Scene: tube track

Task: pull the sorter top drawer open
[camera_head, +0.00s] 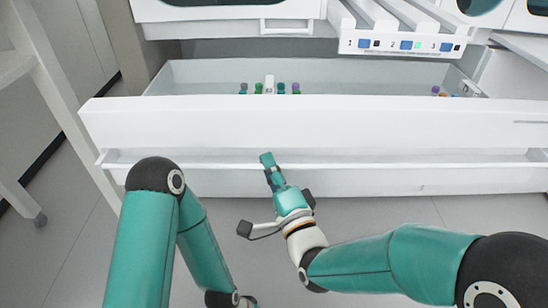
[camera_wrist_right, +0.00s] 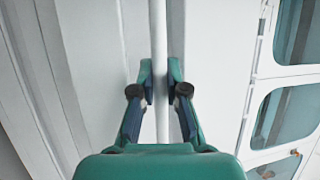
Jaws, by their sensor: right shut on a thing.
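The sorter top drawer (camera_head: 300,118) is open in the head view, pulled out toward me, with its interior showing. A white handle rail (camera_head: 400,156) runs along the lower part of its front. My right gripper (camera_head: 267,163) is at this rail, left of the middle. In the right wrist view the right gripper's fingers (camera_wrist_right: 160,78) are closed on a thin white bar (camera_wrist_right: 158,30), one on each side. My left arm comes in at the lower left; its gripper is out of view.
Several tubes with coloured caps (camera_head: 243,88) stand in the drawer at the back, and more stand at the right (camera_head: 436,91). A numbered rack (camera_head: 405,45) juts out above. A white table frame (camera_head: 60,95) stands at the left. The grey floor in front is clear.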

